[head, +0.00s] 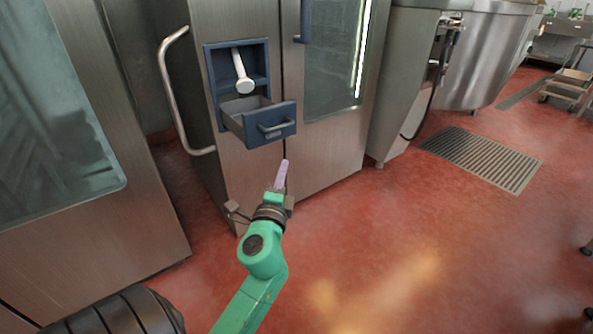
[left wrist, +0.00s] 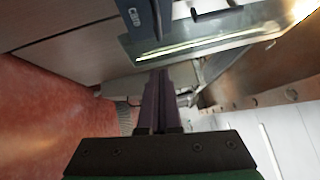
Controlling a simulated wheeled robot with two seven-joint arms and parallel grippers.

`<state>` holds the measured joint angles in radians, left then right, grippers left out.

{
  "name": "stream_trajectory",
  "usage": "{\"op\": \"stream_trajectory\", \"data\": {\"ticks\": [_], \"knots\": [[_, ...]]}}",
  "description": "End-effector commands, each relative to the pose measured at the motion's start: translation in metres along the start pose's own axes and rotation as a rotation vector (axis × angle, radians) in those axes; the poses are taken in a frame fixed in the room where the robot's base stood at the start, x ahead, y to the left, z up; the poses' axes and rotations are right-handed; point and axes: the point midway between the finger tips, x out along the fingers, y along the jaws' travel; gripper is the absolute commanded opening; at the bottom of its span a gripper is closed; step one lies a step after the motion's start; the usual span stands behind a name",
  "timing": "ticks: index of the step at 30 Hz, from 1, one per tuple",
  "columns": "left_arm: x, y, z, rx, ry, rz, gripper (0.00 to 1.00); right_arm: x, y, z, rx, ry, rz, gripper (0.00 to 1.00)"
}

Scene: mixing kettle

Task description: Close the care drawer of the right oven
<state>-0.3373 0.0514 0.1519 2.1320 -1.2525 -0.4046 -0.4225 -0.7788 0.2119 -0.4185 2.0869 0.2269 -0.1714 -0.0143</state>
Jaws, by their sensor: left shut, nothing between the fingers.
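The care drawer (head: 262,122) of the right oven (head: 325,160) is pulled out in the head view. It is a blue-fronted metal drawer with a bar handle, below a blue recess (head: 226,72) that holds a white-ended cylinder (head: 243,82). My left gripper (head: 282,172) is shut and empty, just below and in front of the drawer front. My right gripper is not in view.
A curved metal handle (head: 176,100) stands out left of the recess. Another oven (head: 95,190) with a glass door is at the left. Large steel kettles (head: 485,55) stand at the back right. The red floor (head: 420,240) in front is clear, with a drain grate (head: 480,157).

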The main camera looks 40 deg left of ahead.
Motion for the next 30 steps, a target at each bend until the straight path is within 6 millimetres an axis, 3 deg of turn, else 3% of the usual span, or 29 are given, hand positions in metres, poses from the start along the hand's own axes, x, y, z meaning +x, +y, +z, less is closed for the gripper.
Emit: {"op": "stream_trajectory", "data": {"ticks": [5,16,18,24,30], "knots": [[0.022,-0.007,0.001,0.001,0.0,-0.004,0.0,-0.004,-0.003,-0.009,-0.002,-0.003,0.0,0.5],[0.103,-0.004,0.0,-0.001,0.001,-0.003,0.0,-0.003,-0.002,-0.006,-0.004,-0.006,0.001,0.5],[0.112,-0.004,0.011,0.001,0.0,-0.001,0.0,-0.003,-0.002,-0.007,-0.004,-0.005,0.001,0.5],[0.127,-0.003,0.026,-0.001,0.002,0.001,0.0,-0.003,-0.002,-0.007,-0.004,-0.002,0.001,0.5],[0.128,-0.003,0.028,-0.003,0.002,0.001,0.0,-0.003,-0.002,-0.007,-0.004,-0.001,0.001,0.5]]}}
